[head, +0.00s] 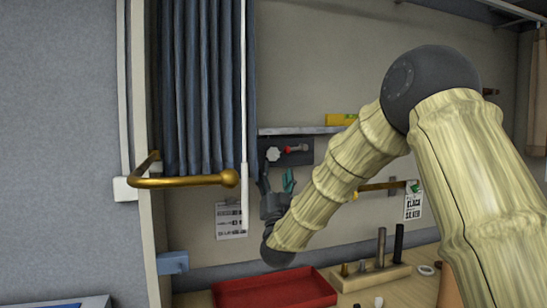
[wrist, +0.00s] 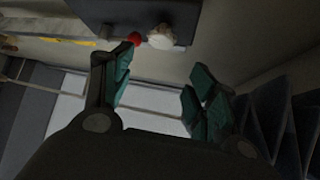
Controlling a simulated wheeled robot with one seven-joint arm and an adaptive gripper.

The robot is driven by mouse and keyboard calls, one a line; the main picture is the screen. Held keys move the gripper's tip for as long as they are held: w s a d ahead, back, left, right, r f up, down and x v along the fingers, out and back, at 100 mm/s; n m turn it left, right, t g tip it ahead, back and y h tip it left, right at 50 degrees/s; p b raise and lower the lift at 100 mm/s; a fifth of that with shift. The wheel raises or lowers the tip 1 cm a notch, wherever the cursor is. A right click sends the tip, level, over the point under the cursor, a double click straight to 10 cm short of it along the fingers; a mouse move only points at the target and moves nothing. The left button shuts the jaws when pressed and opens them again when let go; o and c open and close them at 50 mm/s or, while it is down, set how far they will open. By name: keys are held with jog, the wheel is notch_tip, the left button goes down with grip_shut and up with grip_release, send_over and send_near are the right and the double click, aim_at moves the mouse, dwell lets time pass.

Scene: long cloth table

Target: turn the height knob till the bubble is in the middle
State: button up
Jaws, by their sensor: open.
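A pale, scalloped knob (head: 273,154) sits on a dark panel (head: 300,158) on the wall. The knob also shows in the wrist view (wrist: 160,37), beyond my fingertips. A small red part (head: 289,150) is just beside it. A yellow bar like a spirit level (head: 341,119) lies on the narrow shelf above; it also shows in the wrist view (wrist: 55,41). Its bubble is too small to make out. My gripper (head: 277,174) points up just below the knob. In the wrist view its teal-padded fingers (wrist: 163,70) are spread, with nothing between them.
A pale shelf (head: 300,130) runs above the panel. A dark blue curtain (head: 205,90) and a brass rail (head: 185,181) are at the left. Below are a red tray (head: 275,291) and a wooden block with upright pegs (head: 372,276). Paper labels hang on the wall.

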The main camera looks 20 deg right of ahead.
aim_at(273, 157)
jog(key=w, duration=0.4)
jog(key=shift+w+d+r+p, duration=0.2)
jog(key=shift+d+r+p, duration=0.05)
jog(key=shift+p, duration=0.1)
jog(key=shift+w+d+r, duration=0.15)
jog(key=shift+w+r, duration=0.15)
jog(key=shift+r, duration=0.2)
jog(key=shift+w+d+r, duration=0.1)
jog(key=shift+w+r, duration=0.15)
jog(key=shift+r, duration=0.25)
jog(key=shift+r+p, duration=0.35)
jog(key=shift+w+d+r, duration=0.1)
jog(key=shift+w+r, duration=0.05)
jog(key=shift+w, duration=0.55)
jog(key=shift+s, duration=0.2)
jog(key=shift+w, duration=0.1)
jog(key=c, duration=1)
